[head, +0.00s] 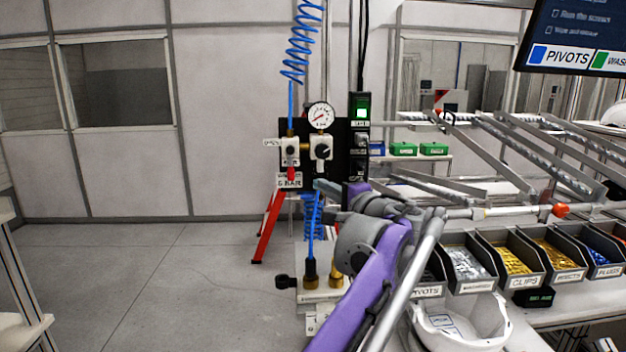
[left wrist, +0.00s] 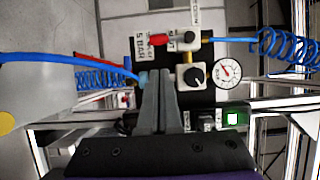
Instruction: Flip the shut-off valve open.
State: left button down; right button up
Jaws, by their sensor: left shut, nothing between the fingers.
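The shut-off valve (head: 290,152) is a white block on a black panel under a blue coiled air hose. Its red lever (head: 291,175) points down from the block. In the left wrist view the red lever (left wrist: 160,40) lies just beyond the fingertips, toward the top of the picture. My left gripper (head: 322,186) has grey fingers, shut and empty, at the lower part of the panel to the right of the lever. In the left wrist view the left gripper (left wrist: 160,74) shows no visible contact with the lever. My right gripper is not in view.
A pressure gauge (head: 320,116) and a black-knobbed regulator (head: 322,151) sit right of the valve. A lit green switch (head: 362,108) is beside them. Bins (head: 468,264) and a white helmet shell (head: 462,325) are on the bench at right. The floor at left is clear.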

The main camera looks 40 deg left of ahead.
aim_at(291, 166)
pick_arm(q)
jog(key=x, duration=0.9)
jog(key=shift+w+a+p, duration=0.15)
jog(key=shift+a+p, duration=0.15)
jog(key=shift+p, duration=0.15)
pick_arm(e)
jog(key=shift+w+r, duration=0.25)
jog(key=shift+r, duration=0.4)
